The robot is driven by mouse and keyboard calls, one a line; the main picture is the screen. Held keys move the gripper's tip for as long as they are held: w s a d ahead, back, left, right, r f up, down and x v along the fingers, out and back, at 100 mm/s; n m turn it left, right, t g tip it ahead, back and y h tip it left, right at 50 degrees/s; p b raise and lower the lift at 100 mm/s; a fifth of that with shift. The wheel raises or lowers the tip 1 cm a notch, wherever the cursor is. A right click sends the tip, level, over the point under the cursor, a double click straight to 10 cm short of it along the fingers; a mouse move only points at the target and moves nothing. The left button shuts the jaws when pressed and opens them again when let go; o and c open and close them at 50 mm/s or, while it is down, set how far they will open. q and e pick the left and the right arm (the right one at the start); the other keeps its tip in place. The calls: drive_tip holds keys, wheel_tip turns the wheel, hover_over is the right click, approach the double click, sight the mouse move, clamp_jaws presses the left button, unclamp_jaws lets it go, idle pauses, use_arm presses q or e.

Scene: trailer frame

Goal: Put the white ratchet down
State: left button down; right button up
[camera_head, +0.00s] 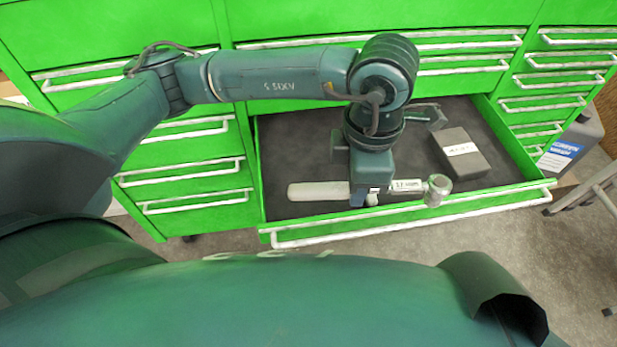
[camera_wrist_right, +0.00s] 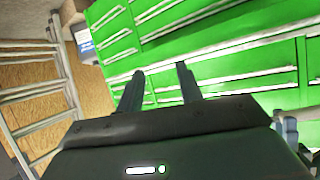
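The white ratchet (camera_head: 318,191) shows in the head view, lying crosswise over the open drawer (camera_head: 290,135). Its pale handle points left and its grey metal head is at the right, near the drawer's front edge. My left gripper (camera_head: 371,196) comes down on the ratchet's middle and looks shut on it; the fingers hide that part. I cannot tell whether the ratchet touches the drawer floor. My right gripper (camera_wrist_right: 160,70) shows in the right wrist view with its fingers apart and nothing between them. It is not seen in the head view.
A dark box (camera_head: 462,153) with a white label lies at the drawer's right. A grey tool (camera_head: 436,118) lies behind it, partly hidden by my arm. Green cabinets (camera_head: 200,172) surround the drawer.

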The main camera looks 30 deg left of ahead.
use_arm(q)
drive_tip(key=s+a+f+n+b, duration=0.15)
drive_tip(key=f+n+b, duration=0.35)
drive_tip(key=n, duration=0.5)
drive_tip(key=s+a+f+n+b, duration=0.15)
drive_tip(key=f+n+b, duration=0.25)
drive_tip(key=f+n, duration=0.45)
drive_tip(key=w+a+r+n, duration=0.2)
drive_tip(key=w+a, duration=0.9)
drive_tip(key=w, duration=0.4)
drive_tip(key=shift+m+t, duration=0.25)
drive_tip(key=shift+t, duration=0.05)
wheel_tip(320, 180, down, 7)
drive_tip(key=shift+r, duration=0.15)
drive_tip(key=shift+w+a+f, duration=0.1)
drive_tip(key=shift+w+f, duration=0.1)
use_arm(e)
drive_tip(key=shift+s+f+t+y, duration=0.1)
drive_tip(key=shift+f+t+y, duration=0.3)
drive_tip(key=shift+f+t, duration=0.55)
use_arm(q)
drive_tip(key=shift+f, duration=0.15)
